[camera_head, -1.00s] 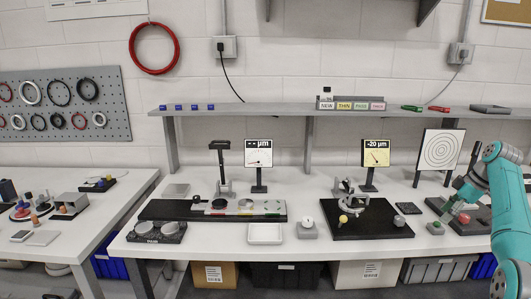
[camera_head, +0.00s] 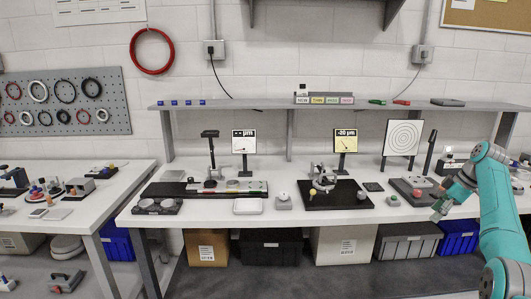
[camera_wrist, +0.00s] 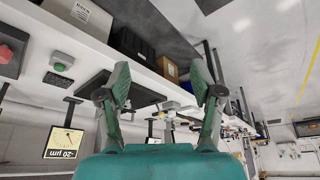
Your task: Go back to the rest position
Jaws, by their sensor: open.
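My arm (camera_head: 490,190) reaches in from the right in the head view, bent at a teal elbow. My gripper (camera_head: 439,212) is at the bench's front right edge in that view, too small there to show its fingers clearly. In the wrist view my gripper (camera_wrist: 160,82) has its two green-padded fingers wide apart with nothing between them. The mirror fixture's metal mount (camera_head: 324,180) stands on a black base plate (camera_head: 350,201), left of my gripper. A yellow display (camera_head: 346,140) behind it reads -20 µm; it shows upside down in the wrist view (camera_wrist: 63,143).
The white bench (camera_head: 225,218) carries a grey base with a red knob (camera_head: 420,181), close to my gripper. Bins, including a black one (camera_head: 270,249), sit under the bench.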

